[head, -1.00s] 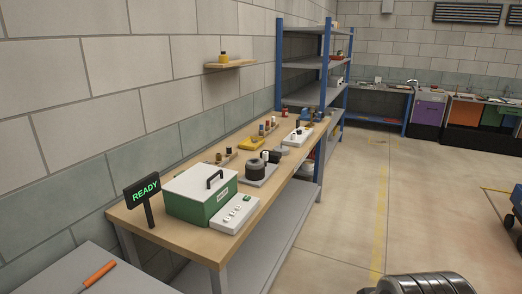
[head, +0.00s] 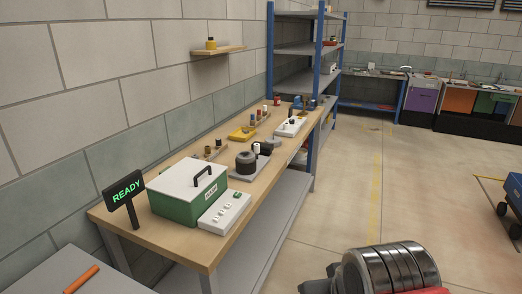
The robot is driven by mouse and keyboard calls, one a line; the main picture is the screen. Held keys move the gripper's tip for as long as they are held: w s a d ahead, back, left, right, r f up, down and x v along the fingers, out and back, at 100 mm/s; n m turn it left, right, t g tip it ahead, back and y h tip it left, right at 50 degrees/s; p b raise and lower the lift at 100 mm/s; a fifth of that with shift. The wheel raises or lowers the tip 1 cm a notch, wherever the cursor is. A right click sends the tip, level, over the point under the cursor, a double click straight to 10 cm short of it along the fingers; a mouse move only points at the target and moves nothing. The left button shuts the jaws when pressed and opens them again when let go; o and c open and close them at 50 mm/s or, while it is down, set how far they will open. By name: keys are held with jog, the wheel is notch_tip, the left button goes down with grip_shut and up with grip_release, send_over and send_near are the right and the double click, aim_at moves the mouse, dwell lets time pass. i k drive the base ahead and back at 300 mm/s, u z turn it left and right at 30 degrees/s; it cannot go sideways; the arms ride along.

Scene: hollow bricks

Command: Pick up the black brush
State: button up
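I cannot make out a black brush for certain in the head view. A dark round object (head: 246,163) sits on a grey plate on the wooden workbench (head: 178,241), but its shape does not read clearly as a brush. A ribbed dark grey cylinder (head: 388,270), apparently part of my arm, shows at the bottom right. My gripper's fingertips are not in view.
A green box with a white lid (head: 188,205), a white switch panel (head: 224,212) and a READY sign (head: 126,193) stand at the workbench's near end. An orange-handled tool (head: 81,279) lies on a grey surface bottom left. Open floor (head: 345,195) lies right; a blue cart (head: 512,200) stands far right.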

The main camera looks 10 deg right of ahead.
aim_at(265, 148)
jog(key=z, duration=0.85)
jog(key=i, duration=2.95)
jog(key=z, duration=0.05)
